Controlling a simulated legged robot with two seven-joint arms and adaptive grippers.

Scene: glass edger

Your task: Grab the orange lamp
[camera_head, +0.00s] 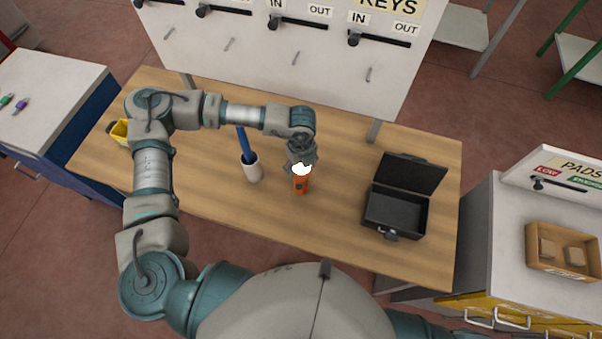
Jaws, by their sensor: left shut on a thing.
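The orange lamp (301,186) stands on the wooden table, near its middle. Its upper part is hidden by my left gripper (301,168), which comes down on it from above. The left gripper is shut on the lamp. A white patch shows at the gripper's lower end, just above the orange part; I cannot tell what it belongs to. My right gripper is not in view.
On the table (230,203), a white cup (252,170) with a blue stick stands just left of the lamp. An open black case (396,214) sits to the right, and a yellow container (119,132) at the far left. A white key board (290,60) rises behind.

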